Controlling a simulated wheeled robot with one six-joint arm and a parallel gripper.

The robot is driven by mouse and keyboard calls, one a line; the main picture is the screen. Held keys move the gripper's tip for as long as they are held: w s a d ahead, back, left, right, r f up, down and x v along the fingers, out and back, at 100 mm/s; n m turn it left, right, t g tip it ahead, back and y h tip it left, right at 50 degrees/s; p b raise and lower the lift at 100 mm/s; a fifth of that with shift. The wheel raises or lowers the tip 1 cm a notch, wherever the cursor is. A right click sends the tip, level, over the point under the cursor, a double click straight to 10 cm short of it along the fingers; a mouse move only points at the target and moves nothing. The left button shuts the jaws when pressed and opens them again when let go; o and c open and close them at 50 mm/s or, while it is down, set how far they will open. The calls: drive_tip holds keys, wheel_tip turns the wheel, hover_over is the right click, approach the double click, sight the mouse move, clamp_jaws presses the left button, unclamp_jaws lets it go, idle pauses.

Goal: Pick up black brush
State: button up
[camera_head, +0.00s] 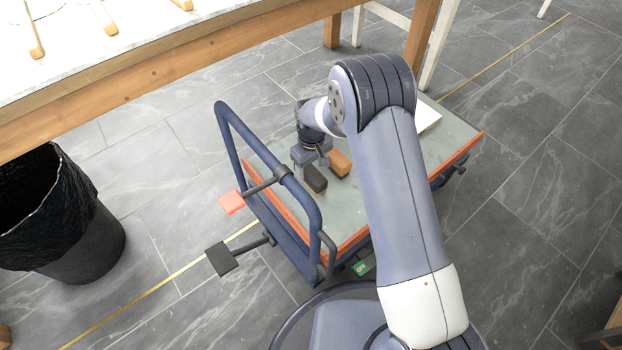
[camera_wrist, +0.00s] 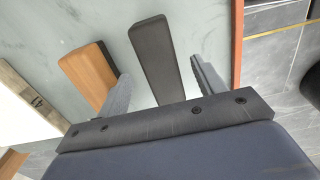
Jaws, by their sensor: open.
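The black brush (camera_head: 315,179), a dark oblong block, lies on the grey bed of a platform cart (camera_head: 377,208). In the wrist view the black brush (camera_wrist: 154,55) shows between the two fingers of my gripper (camera_wrist: 161,69), with a gap on each side; its near end is hidden behind the gripper's crossbar. In the head view my gripper (camera_head: 311,160) is open right at the black brush, pointing down. A brown wooden brush (camera_head: 339,162) lies beside it; in the wrist view this brown brush (camera_wrist: 87,75) is close to the left finger.
The cart has a blue tubular handle (camera_head: 228,133) on its left and orange edging. A white item (camera_head: 427,117) lies at the cart's far right. A wooden worktable (camera_head: 150,72) stands behind, and a black lined bin (camera_head: 75,240) is at left.

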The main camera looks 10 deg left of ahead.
sight(310, 171)
drive_tip(key=f+b, duration=0.2)
drive_tip(key=f, duration=0.3)
drive_tip(key=shift+w+a+f+b, duration=0.2)
drive_tip(key=shift+a+b, duration=0.05)
drive_tip(key=shift+b, duration=0.15)
drive_tip(key=shift+r, duration=0.1)
drive_tip(key=shift+c, duration=0.5)
drive_tip(key=c, duration=1)
wheel_tip(310, 171, up, 10)
drive_tip(key=p, duration=0.4)
drive_tip(key=shift+c, duration=0.2)
